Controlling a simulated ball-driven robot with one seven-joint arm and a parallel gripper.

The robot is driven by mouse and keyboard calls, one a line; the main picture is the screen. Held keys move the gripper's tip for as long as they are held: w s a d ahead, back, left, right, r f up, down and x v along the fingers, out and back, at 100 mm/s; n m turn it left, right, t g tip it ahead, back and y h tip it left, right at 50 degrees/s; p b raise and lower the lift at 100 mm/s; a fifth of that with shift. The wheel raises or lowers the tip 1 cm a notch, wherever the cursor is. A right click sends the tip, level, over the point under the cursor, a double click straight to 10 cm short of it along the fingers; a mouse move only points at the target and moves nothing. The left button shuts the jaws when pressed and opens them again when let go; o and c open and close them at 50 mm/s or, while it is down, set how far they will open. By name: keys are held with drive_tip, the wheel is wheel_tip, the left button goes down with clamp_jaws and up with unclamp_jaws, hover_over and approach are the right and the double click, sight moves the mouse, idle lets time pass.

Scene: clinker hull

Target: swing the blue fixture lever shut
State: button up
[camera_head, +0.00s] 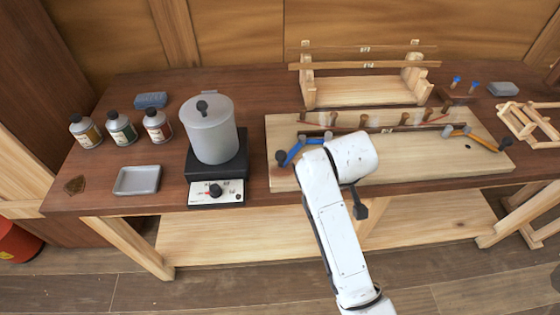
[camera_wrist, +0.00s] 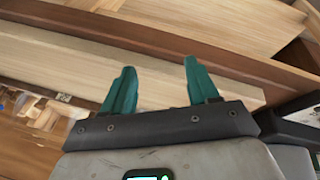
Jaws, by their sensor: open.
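The blue fixture lever (camera_head: 292,154) is at the left end of the pale wooden board in the head view. It slants from a dark knob at its lower left up towards grey fittings near the board's back. My white arm reaches over the board just right of the lever and hides part of that area. My gripper (camera_wrist: 162,88) shows in the wrist view with two teal fingers spread apart and nothing between them. Its fingers are not distinguishable in the head view. The lever is not recognisable in the wrist view, so contact cannot be told.
The pale board (camera_head: 400,171) carries an orange lever (camera_head: 482,142) at right and a strip with several pegs behind. A grey pot (camera_head: 210,130) on a black hotplate (camera_head: 216,192) stands close left of the board. A wooden rack (camera_head: 362,92) stands behind.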

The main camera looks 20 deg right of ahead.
sight(280, 153)
drive_tip(key=shift+n+g, duration=0.5)
drive_tip(key=shift+g, duration=0.1)
drive_tip(key=w+a+r, duration=0.1)
drive_tip(key=w+r, duration=0.1)
drive_tip(key=w+a+r, duration=0.2)
drive_tip(key=w, duration=0.1)
drive_tip(key=w+a+r, duration=0.1)
drive_tip(key=w, duration=0.2)
drive_tip(key=shift+a+r, duration=0.4)
drive_tip(key=w+a+r+n+g, duration=0.1)
drive_tip(key=w+a+r+g, duration=0.1)
drive_tip(key=w+a+r, duration=0.35)
drive_tip(key=x, duration=0.3)
drive_tip(key=s+a+x, duration=0.1)
drive_tip(key=x, duration=0.5)
drive_tip(key=shift+s+a+f, duration=0.2)
drive_tip(key=shift+a+f, duration=0.05)
drive_tip(key=shift+f, duration=0.35)
clamp_jaws()
